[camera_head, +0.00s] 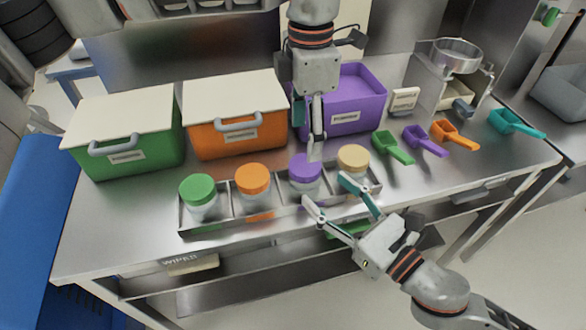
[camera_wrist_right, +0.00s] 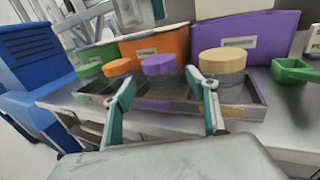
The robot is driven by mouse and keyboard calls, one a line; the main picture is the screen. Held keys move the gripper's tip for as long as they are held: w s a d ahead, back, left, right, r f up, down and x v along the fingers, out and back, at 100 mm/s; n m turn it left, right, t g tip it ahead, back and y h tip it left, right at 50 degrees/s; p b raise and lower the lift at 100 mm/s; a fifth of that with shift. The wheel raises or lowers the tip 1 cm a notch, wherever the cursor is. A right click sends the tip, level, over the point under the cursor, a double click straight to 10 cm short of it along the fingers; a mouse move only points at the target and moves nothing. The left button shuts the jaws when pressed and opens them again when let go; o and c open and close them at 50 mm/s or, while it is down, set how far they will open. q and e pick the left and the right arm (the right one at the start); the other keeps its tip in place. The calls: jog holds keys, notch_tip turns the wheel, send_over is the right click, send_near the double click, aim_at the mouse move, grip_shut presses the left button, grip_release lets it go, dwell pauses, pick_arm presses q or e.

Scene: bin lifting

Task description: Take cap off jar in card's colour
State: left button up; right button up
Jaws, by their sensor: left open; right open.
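A metal tray (camera_head: 226,206) holds jars in separate compartments, with a green cap (camera_head: 198,188), an orange cap (camera_head: 253,178), a purple cap (camera_head: 305,168) and a pale yellow cap (camera_head: 353,157). All caps sit on their jars. A small white card (camera_head: 404,101) stands behind the scoops; its small print seems to say purple. My left gripper (camera_head: 309,142) points down, open and empty, just above and behind the purple cap. My right gripper (camera_head: 328,192) is open and empty at the tray's front edge, facing the purple and yellow jars. In the right wrist view, the purple cap (camera_wrist_right: 159,65) shows between its fingers.
Green (camera_head: 125,142), orange (camera_head: 236,132) and purple (camera_head: 358,105) bins stand behind the tray. Green (camera_head: 392,147), purple (camera_head: 424,141), orange (camera_head: 454,135) and teal (camera_head: 514,123) scoops lie to the right. The counter left of the tray is clear.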

aim_at(304, 165)
jog(key=shift+x, duration=3.85)
jog(key=c, duration=1.1)
pick_arm(q)
jog(key=shift+o, duration=0.7)
pick_arm(e)
jog(key=c, duration=0.3)
pick_arm(q)
notch_tip(304, 165, up, 4)
jog(key=n, duration=0.9)
notch_tip(304, 165, down, 12)
jog(key=shift+s+r, duration=0.15)
jog(key=shift+r, duration=0.1)
jog(key=c, duration=1.3)
